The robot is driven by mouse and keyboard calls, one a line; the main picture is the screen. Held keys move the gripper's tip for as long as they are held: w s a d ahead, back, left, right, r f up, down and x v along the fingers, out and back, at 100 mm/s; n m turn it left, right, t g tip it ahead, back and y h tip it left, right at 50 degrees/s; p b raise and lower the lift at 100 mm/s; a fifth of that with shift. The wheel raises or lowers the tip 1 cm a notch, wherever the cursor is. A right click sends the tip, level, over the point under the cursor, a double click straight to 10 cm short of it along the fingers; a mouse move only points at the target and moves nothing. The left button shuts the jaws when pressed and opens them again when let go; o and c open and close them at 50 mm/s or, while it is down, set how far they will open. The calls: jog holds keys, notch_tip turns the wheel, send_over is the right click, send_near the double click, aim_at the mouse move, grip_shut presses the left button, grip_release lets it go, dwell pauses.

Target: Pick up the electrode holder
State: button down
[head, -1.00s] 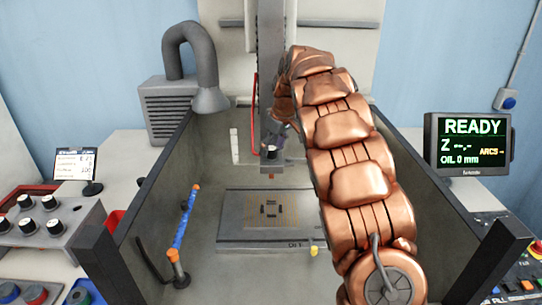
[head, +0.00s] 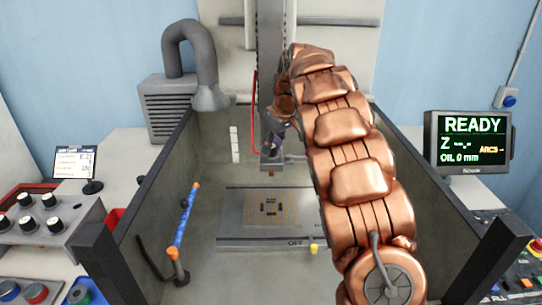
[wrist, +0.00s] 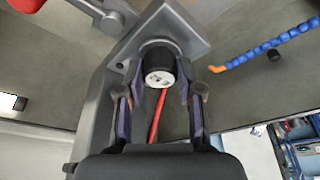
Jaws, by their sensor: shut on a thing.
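The electrode holder (wrist: 158,62) is a short black cylinder with a pale, marked end face. In the wrist view it sits between the two fingers of my gripper (wrist: 160,92), against a grey plate of the machine head. My gripper is shut on it, one finger on each side. In the head view my gripper (head: 275,143) is at the lower end of the grey machine column (head: 271,70). There the fingers and arm hide most of the holder.
Below is a grey tank with a work plate (head: 230,243) on its floor. A blue hose with orange ends (head: 184,225) stands at the left. Dark tank walls flank my arm. A red cable (wrist: 157,115) hangs close behind the fingers. A monitor (head: 468,142) stands at the right.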

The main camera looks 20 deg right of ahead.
jog(key=shift+r, duration=0.1)
jog(key=shift+w+r+b, duration=0.1)
jog(key=shift+r+b, duration=0.95)
jog(key=shift+r, duration=3.75)
